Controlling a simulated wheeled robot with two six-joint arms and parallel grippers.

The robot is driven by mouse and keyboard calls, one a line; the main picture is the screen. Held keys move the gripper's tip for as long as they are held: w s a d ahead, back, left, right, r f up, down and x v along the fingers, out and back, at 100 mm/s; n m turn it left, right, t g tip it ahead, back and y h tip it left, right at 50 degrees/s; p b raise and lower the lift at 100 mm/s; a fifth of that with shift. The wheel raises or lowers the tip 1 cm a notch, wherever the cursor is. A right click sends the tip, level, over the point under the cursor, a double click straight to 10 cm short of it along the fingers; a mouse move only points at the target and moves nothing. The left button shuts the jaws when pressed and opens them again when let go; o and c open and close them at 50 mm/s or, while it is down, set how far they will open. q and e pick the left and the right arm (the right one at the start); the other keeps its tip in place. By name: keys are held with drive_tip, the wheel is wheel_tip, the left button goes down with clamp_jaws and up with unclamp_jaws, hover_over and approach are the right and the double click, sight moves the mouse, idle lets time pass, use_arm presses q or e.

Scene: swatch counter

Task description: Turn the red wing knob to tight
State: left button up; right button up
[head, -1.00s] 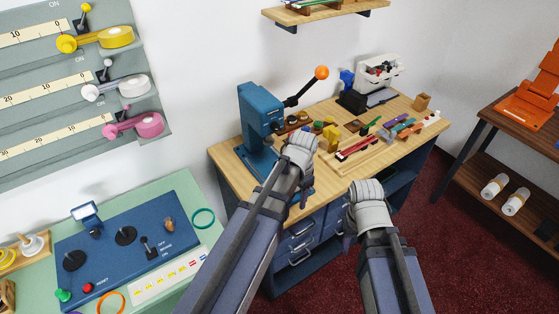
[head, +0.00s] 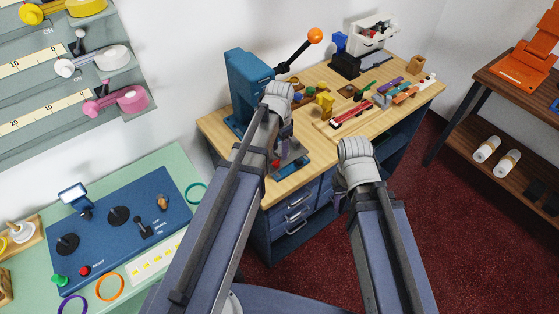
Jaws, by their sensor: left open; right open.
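I cannot make out the red wing knob for certain. A small red part (head: 275,164) shows beside my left forearm, by a grey plate on a blue base (head: 291,166) at the workbench's front edge; its shape is mostly hidden. My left gripper (head: 285,132) hangs below its pale wrist over the front of the bench, near that plate, with its fingers largely hidden behind the arm. My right gripper (head: 343,200) is below its wrist, in front of the bench's drawers, mostly hidden too. Both are open, and I see nothing held.
The wooden workbench (head: 222,131) carries a blue lever press (head: 247,85), a red bar fixture (head: 350,117) and small parts. A green table (head: 160,165) with a blue control panel (head: 140,215) is at left. A brown shelf (head: 490,88) stands right. Red floor between is clear.

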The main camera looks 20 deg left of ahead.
sight(279, 160)
use_arm(q)
wheel_tip(279, 160, down, 4)
drive_tip(key=b, duration=0.3)
drive_tip(key=shift+f, duration=0.25)
drive_tip(key=shift+r, duration=0.1)
clamp_jaws()
